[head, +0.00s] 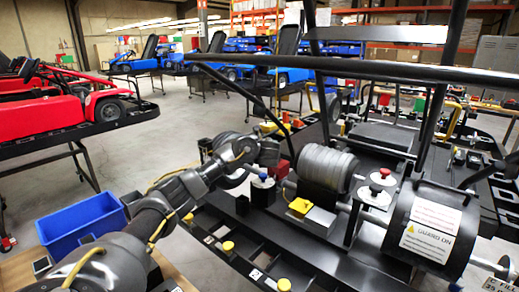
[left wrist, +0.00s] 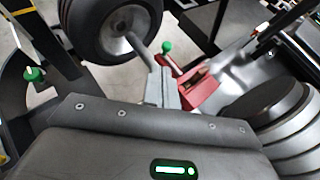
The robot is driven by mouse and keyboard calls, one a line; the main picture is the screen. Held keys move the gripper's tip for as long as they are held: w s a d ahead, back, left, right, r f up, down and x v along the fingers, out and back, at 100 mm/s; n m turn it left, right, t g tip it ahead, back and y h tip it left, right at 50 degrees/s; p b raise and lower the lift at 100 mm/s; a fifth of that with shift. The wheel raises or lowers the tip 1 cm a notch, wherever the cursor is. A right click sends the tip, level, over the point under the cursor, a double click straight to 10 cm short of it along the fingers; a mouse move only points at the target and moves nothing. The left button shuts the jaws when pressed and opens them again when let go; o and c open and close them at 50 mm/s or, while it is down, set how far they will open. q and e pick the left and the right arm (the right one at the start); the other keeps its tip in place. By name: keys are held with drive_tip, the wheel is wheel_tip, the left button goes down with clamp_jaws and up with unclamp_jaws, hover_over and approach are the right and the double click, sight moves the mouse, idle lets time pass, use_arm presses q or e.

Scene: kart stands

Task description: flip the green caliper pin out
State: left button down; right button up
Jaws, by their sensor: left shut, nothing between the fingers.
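The green-topped caliper pin (left wrist: 167,47) stands on the red caliper (left wrist: 198,90), beside the wheel, in the left wrist view. The red caliper also shows in the head view (head: 282,168), partly behind my arm; I cannot make out the green pin there. My left gripper (left wrist: 163,84) is shut and empty. Its fingertips are close to the caliper, just below the pin in the picture; I cannot tell whether they touch. In the head view, my left gripper (head: 269,152) is over the kart near the caliper.
A second green knob (left wrist: 33,75) sits on a dark part at the left wrist view's left. A black tyre (left wrist: 110,25) stands close by the fingers. In the head view, a ribbed grey cylinder (head: 326,167) and a dark frame bar (head: 350,68) are near the arm. A blue bin (head: 80,222) is at left.

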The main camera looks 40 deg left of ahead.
use_arm(q)
drive_tip(key=p+v, duration=0.2)
drive_tip(key=v, duration=0.6)
drive_tip(key=shift+d+p, duration=0.2)
drive_tip(key=shift+p, duration=0.2)
drive_tip(key=shift+w+f, duration=0.1)
